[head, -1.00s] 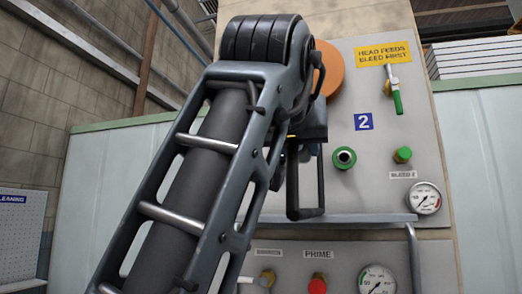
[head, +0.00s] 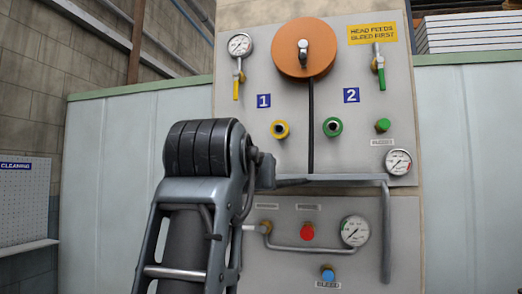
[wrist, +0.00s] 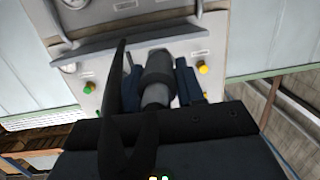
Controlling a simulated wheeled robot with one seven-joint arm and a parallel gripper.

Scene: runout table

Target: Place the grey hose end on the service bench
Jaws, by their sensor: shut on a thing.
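The grey hose end (wrist: 157,68) is a dark grey collar with a lighter grey section, seen in the wrist view. My gripper (wrist: 162,84) is shut on it, with a finger on each side, and holds it in the air before the panel. A black hose (wrist: 113,128) curves close in front of the wrist camera; where it joins the hose end is not clear. In the head view my arm hides the gripper and the hose end. I cannot make out a service bench for certain in either view.
A "CLEANING" board (head: 22,205) is at left.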

